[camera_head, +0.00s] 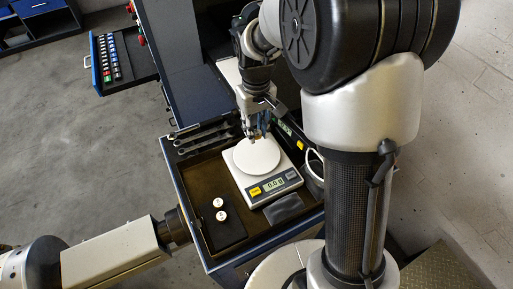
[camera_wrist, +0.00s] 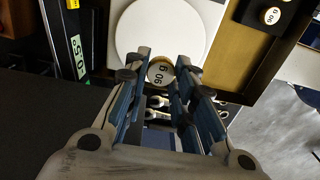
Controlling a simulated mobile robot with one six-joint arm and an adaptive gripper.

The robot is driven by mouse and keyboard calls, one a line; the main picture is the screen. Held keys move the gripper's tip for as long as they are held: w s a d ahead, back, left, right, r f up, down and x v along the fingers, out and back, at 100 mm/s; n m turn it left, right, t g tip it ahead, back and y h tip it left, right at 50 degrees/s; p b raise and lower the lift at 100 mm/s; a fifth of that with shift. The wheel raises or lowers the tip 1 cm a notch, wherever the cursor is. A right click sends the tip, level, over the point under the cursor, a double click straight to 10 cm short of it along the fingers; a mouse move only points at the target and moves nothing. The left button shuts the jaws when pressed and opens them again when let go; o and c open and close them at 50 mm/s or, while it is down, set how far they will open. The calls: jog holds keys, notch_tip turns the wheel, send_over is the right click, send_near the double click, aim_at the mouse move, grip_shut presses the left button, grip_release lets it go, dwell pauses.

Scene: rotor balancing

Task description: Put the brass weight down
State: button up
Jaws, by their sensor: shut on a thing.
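My gripper (camera_wrist: 159,84) is shut on a small round brass weight (camera_wrist: 161,72) with a pale top marked "90 g". In the wrist view the weight is between the fingertips, by the edge of the white round pan (camera_wrist: 150,28) of a scale. In the head view my gripper (camera_head: 256,133) is at the far edge of that pan (camera_head: 257,157), and the held weight is hard to make out. The scale (camera_head: 274,187) reads about 0.0 g. I cannot tell how high the weight is above it.
A dark tray (camera_head: 223,228) with two pale-topped weights (camera_head: 220,209) lies left of the scale. Wrenches (camera_head: 203,138) lie along the back left. A round pale-rimmed item (camera_head: 315,167) stands close right of the scale. An open drawer (camera_head: 119,67) juts out at upper left.

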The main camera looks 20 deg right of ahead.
aim_at(256, 153)
jog(key=shift+f+b, duration=0.7)
jog(key=shift+f, duration=3.3)
jog(key=shift+f, duration=0.2)
jog(key=o, duration=1)
jog(key=shift+o, duration=0.2)
jog(key=shift+r, duration=0.15)
